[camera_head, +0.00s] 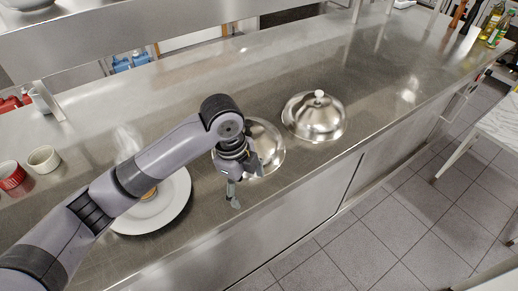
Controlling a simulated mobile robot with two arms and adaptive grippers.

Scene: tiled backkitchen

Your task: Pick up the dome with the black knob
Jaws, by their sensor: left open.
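A shiny metal dome (269,143) stands on the steel counter, partly hidden behind my left gripper; its knob is hidden, so I cannot see its colour. A second metal dome (313,122) with a white knob (319,95) stands to its right, in full view. My left gripper (246,187) is open and points down over the near side of the first dome. I cannot tell whether it touches that dome. My right gripper is not in view.
A white plate (179,206) with a small brownish item (149,193) lies under my left arm. Bottles (497,26) stand far right. The counter (385,75) right of the domes is clear.

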